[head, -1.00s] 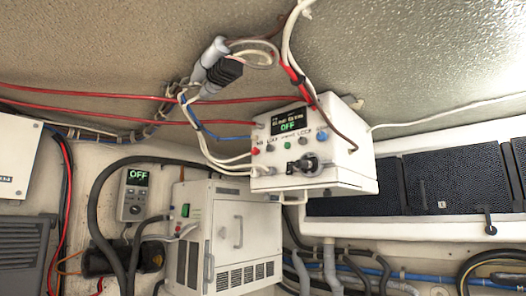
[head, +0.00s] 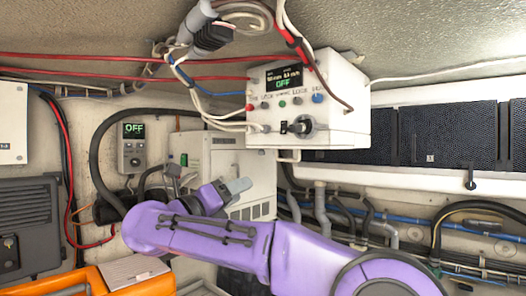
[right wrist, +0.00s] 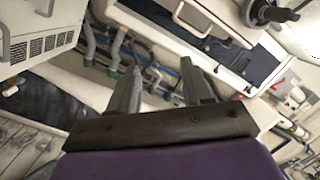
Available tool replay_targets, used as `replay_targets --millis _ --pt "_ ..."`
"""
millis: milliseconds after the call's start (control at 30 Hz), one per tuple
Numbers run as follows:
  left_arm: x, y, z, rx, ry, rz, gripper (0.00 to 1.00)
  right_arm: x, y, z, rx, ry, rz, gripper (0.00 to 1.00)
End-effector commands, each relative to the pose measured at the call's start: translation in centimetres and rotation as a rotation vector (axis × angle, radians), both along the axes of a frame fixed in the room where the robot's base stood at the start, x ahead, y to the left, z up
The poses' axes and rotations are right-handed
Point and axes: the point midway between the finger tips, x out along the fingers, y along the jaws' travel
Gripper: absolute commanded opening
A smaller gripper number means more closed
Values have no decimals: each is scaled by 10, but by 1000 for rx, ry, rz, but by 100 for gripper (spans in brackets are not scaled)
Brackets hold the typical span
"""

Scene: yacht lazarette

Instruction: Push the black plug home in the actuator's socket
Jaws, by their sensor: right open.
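A black plug-like fitting (head: 302,127) sits on the front face of the white box (head: 340,85), whose display reads OFF. I cannot tell if it is fully seated. It also shows at the top right of the right wrist view (right wrist: 270,12). A black ribbed connector (head: 212,38) with a grey sleeve hangs with cables under the ceiling. My right gripper (head: 240,185) is below and left of the white box, apart from it. In the right wrist view its fingers (right wrist: 160,90) stand apart with nothing between them. My left gripper is out of view.
A white vented cabinet (head: 225,150) stands behind my right arm. White cables and red lines cross near the box. Grey hoses (head: 320,205) run below it. Dark speaker-like panels (head: 440,130) line the right. An orange case (head: 95,280) is at lower left.

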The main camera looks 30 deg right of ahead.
Motion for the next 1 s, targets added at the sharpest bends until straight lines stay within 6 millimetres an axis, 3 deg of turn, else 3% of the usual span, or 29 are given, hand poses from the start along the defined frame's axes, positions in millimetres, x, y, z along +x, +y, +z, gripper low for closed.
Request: replay_targets --millis 33,100,200,300,467,800,1000 --pt "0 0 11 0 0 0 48 -23 -2 49 114 -118 -18 49" --pt "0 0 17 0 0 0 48 -54 -4 95 269 -261 -34 49" --pt "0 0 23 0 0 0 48 -90 -6 139 452 -407 -42 49" --pt "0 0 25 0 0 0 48 -113 -6 160 564 -487 -41 49" --pt "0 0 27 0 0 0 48 -117 -16 165 610 -514 -44 49" --pt "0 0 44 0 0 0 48 -90 -80 152 606 -511 -44 49" --pt "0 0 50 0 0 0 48 -82 -100 147 604 -512 -43 49"
